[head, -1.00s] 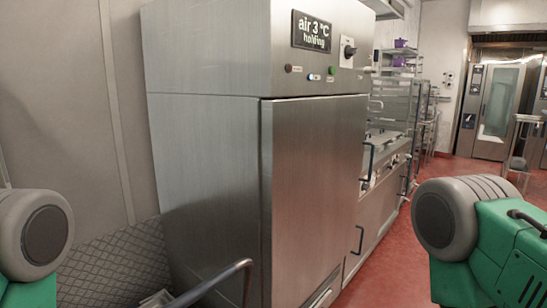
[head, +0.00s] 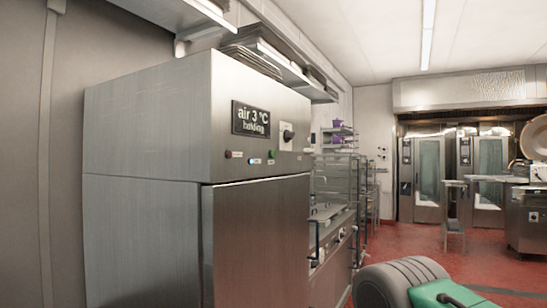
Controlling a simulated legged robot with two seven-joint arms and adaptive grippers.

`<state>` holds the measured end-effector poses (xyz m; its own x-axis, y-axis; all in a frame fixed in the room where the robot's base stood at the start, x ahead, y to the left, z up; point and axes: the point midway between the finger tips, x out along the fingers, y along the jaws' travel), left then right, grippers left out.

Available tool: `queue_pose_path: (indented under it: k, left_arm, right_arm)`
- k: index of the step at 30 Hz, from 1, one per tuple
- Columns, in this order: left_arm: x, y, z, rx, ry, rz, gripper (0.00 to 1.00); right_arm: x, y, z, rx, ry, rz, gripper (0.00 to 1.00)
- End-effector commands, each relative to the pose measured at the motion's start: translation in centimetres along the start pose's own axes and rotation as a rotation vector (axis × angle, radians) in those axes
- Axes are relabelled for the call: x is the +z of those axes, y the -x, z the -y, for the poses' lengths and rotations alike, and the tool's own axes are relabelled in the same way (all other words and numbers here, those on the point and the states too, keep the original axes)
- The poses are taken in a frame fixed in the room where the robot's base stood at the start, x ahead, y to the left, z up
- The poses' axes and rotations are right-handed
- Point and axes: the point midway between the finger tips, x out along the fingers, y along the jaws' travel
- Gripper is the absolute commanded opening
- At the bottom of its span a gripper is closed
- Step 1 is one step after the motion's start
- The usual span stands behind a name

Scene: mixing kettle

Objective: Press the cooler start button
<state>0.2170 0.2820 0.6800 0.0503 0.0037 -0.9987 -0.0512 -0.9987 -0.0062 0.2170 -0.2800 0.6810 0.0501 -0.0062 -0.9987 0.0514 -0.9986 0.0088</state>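The cooler (head: 255,240) is a tall steel cabinet at the left and centre of the head view. Its dark display (head: 250,119) reads "air 3 °C holding". Below the display is a row of small buttons: a dark red one (head: 228,154), a lit bluish-white one (head: 251,161) and a green one (head: 272,154). Their labels are too small to read. A rotary switch (head: 287,135) sits right of the display. Part of my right arm shows at the bottom right, well away from the buttons. Neither gripper is in view.
A shelf with stacked trays (head: 270,52) hangs above the cooler. Steel racks and counters (head: 335,195) stand right of it. Ovens (head: 425,180) line the far wall, and a kettle unit (head: 527,215) stands at the far right.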

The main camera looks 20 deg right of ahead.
Motion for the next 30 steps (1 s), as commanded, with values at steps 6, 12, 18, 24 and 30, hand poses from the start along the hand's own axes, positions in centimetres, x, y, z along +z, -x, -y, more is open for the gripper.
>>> queue_pose_path:
  k: [6,12,18,24,30]
  left_arm:
    - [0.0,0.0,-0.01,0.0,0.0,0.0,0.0]
    - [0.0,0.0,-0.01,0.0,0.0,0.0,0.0]
    - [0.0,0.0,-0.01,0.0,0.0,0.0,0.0]
    - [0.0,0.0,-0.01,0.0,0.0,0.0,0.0]
    - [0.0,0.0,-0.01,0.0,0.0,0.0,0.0]
  right_arm:
    - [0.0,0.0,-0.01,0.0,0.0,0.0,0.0]
    - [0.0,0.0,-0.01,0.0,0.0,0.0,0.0]
    - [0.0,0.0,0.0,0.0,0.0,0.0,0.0]
    - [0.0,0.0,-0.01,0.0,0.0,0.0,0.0]
    - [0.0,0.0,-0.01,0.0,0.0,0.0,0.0]
